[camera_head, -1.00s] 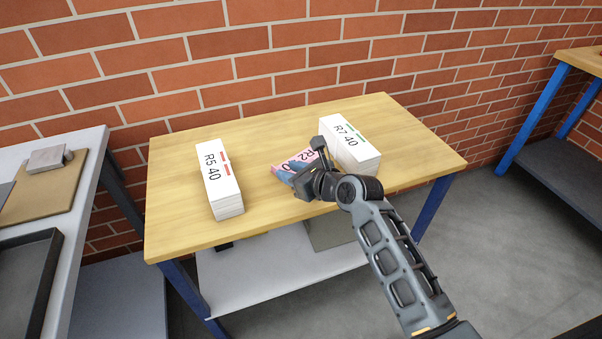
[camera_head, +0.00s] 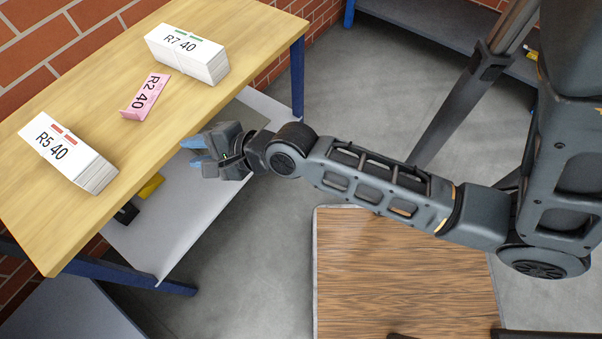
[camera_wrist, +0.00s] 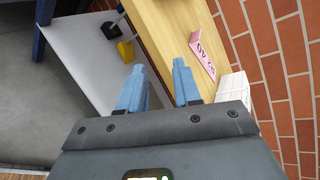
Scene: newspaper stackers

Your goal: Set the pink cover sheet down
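The pink cover sheet (camera_head: 146,96), marked R2 40, lies on the wooden table (camera_head: 105,105) between two white stacks, with one edge bent up. It also shows in the wrist view (camera_wrist: 203,55), to the right of the fingers. My gripper (camera_head: 196,151) is off the table's front edge, apart from the sheet. In the wrist view its two blue fingers (camera_wrist: 159,68) stand apart with nothing between them, so it is open and empty.
The R7 40 stack (camera_head: 187,55) is behind the sheet and the R5 40 stack (camera_head: 66,152) at the table's left. A white lower shelf (camera_head: 180,200) holds a yellow item (camera_head: 151,187) and a black one. A wooden-topped surface (camera_head: 400,275) stands at lower right.

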